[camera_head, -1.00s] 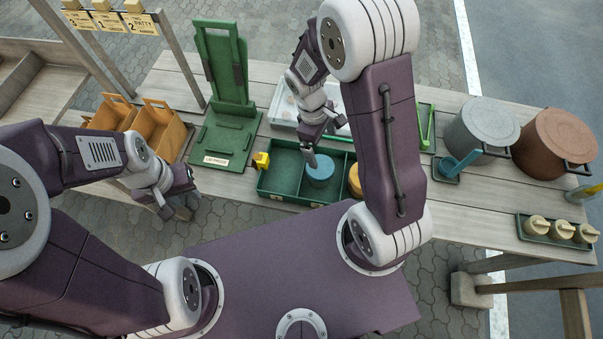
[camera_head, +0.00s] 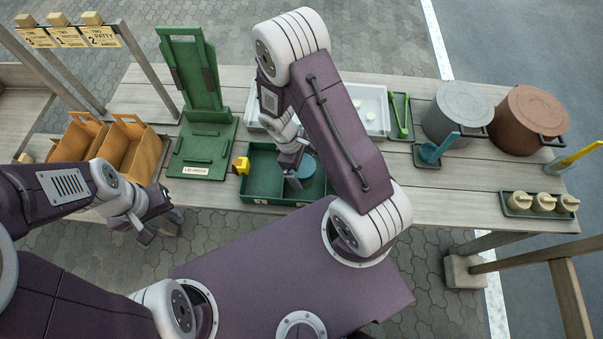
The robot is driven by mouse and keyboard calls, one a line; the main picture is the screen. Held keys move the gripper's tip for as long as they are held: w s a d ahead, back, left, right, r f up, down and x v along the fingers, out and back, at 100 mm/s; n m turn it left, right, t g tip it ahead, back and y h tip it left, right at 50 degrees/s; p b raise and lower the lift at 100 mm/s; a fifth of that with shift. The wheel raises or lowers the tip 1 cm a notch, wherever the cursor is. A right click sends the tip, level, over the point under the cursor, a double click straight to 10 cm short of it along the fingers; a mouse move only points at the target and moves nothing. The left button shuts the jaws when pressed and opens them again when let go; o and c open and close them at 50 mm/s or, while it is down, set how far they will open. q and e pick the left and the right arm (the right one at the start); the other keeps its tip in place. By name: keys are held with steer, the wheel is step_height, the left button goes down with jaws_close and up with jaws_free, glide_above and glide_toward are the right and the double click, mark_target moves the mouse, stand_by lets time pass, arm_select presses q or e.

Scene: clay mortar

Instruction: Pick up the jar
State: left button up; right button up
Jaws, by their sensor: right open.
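A blue round jar (camera_head: 311,178) stands in the right part of a green divided tray (camera_head: 262,190) on the table. My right gripper (camera_head: 293,182) is open at the left side of this jar and overlaps its edge in the picture. Whether a finger touches it I cannot tell. My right forearm hides the tray's right end. My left gripper (camera_head: 157,232) hangs over the paving at the table's front edge, away from the tray. It holds nothing that I can see, and its jaw opening is unclear.
A green press-like stand (camera_head: 205,130) and orange bins (camera_head: 130,150) are at the left. A yellow piece (camera_head: 241,165) sits on the tray's left rim. A grey pot (camera_head: 455,112), a brown pot (camera_head: 528,118) and a tray of beige jars (camera_head: 541,204) are at the right.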

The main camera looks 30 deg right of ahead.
steer(key=shift+x, duration=0.95)
steer(key=c, duration=1.3)
steer(key=shift+c, duration=0.2)
steer(key=shift+w+r, duration=0.1)
steer(key=shift+r, duration=0.05)
step_height(320, 180, up, 4)
steer(key=shift+r, duration=0.15)
steer(key=s+d+r+b, duration=0.2)
steer(key=s+r+b, duration=0.4)
steer(key=s+b, duration=0.4)
steer(key=shift+s+d+r, duration=0.2)
steer(key=shift+s+r, duration=0.1)
steer(key=shift+s, duration=0.45)
